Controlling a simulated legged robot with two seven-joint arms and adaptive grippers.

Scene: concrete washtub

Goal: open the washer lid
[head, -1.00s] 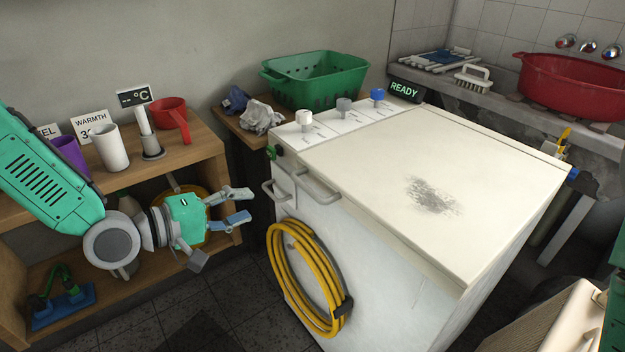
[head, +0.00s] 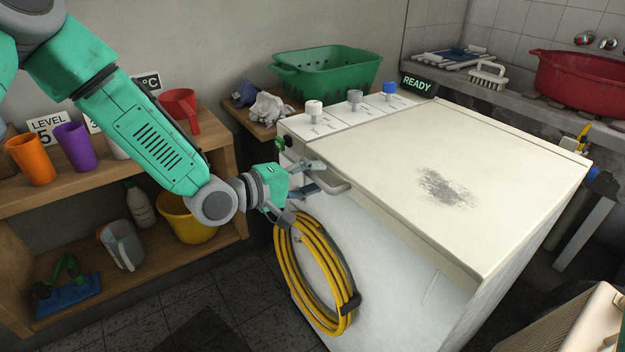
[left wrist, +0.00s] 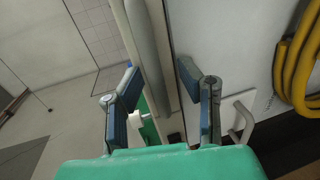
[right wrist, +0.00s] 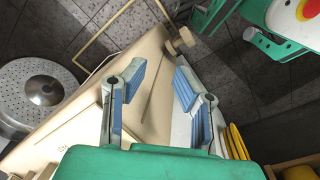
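The washer lid (head: 400,165) is a flat cream panel lying closed on the white washer (head: 375,260), with a dark scuff on top. A grey lid handle (head: 335,186) sticks out at its front left edge. My left gripper (head: 318,175) is at that handle, its fingertips partly overlapping it. In the left wrist view, the left gripper (left wrist: 158,82) is open, and the handle bar (left wrist: 146,40) shows between and beyond its fingers. Contact cannot be told. My right gripper (right wrist: 158,76) is open and empty in the right wrist view, above a beige object (right wrist: 130,100).
A yellow hose (head: 305,270) hangs coiled on the washer's front, below my left gripper. Knobs (head: 354,98) and a READY display (head: 418,85) line the washer's back. A wooden shelf (head: 220,240) with cups and a yellow bucket (head: 185,222) stands left. A green basket (head: 325,75) is behind.

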